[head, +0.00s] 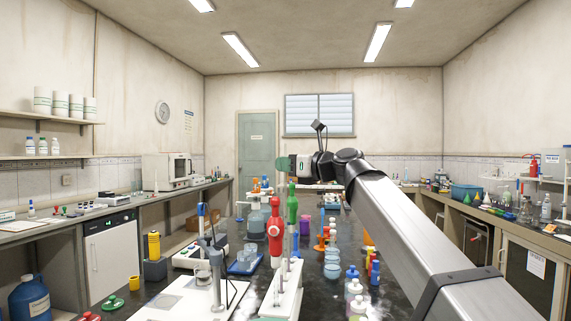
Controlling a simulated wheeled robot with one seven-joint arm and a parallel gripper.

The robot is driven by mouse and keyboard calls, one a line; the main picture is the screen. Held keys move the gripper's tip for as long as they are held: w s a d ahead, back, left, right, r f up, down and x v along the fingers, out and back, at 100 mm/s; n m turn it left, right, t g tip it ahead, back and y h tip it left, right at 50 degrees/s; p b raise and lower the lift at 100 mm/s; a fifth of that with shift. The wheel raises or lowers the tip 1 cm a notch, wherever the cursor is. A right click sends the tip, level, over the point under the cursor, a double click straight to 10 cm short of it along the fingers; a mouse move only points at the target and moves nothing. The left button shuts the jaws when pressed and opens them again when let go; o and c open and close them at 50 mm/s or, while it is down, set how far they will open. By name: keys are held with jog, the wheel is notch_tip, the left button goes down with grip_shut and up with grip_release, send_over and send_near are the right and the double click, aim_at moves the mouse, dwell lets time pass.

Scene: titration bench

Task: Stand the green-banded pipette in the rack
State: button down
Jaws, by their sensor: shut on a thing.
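My gripper (289,164) is held high above the bench, at the end of the arm coming from the right. The white rack (287,302) stands on the bench below, nearer to me.
A white board with a stand (216,285) is left of the rack. Several capped bottles (354,290) stand to its right, with blue cups (332,264) behind them. Blue dishes (243,262) and a glass bottle (254,224) stand farther back left. Dark bench surface shows between them.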

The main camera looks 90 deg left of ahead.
jog(key=shift+f, duration=1.3)
dwell(0.7)
jog(key=shift+f, duration=4.45)
jog(key=c, duration=1.2)
grip_release()
jog(key=shift+o, duration=0.2)
jog(key=v, duration=1)
jog(key=shift+w+d, duration=0.25)
jog(key=shift+w, duration=0.1)
